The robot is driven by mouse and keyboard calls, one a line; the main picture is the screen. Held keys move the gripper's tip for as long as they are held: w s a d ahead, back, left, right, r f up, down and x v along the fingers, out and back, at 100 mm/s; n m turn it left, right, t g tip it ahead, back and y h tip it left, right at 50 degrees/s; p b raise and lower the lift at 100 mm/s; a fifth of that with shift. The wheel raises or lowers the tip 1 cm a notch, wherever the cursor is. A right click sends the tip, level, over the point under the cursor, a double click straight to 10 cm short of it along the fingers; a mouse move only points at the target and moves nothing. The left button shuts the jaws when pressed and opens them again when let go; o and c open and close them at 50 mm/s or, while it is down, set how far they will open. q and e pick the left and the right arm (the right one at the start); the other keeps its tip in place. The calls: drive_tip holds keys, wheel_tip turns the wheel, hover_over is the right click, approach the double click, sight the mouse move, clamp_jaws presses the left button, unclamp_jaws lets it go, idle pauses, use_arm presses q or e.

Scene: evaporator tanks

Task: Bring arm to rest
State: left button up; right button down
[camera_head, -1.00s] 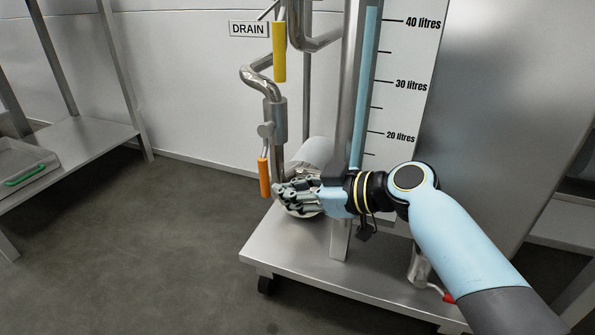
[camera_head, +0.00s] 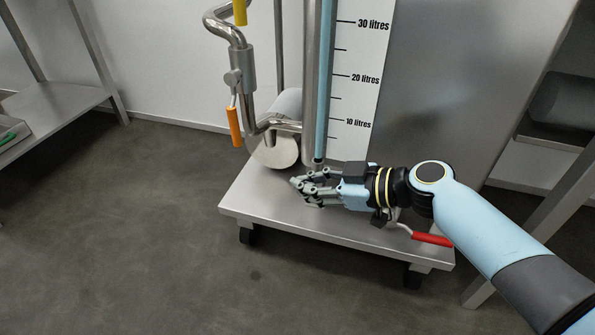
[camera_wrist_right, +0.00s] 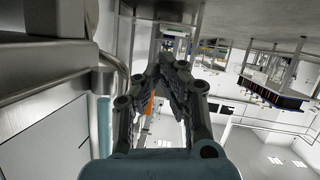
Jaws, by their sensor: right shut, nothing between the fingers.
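My right arm (camera_head: 480,225) comes in from the lower right. My right gripper (camera_head: 305,187) is shut and empty, in front of the tank stand's steel platform (camera_head: 255,198) as the head view sees it. In the right wrist view, the two dark fingers of my right gripper (camera_wrist_right: 174,62) meet at their tips with nothing between them. My left gripper is not in the head view.
Pipework with an orange handle (camera_head: 234,127) and a yellow handle (camera_head: 240,10) stands left of the level gauge (camera_head: 352,80). A red handle (camera_head: 432,239) is just below my right forearm. A steel shelf (camera_head: 60,105) is at left. The floor (camera_head: 130,240) between is clear.

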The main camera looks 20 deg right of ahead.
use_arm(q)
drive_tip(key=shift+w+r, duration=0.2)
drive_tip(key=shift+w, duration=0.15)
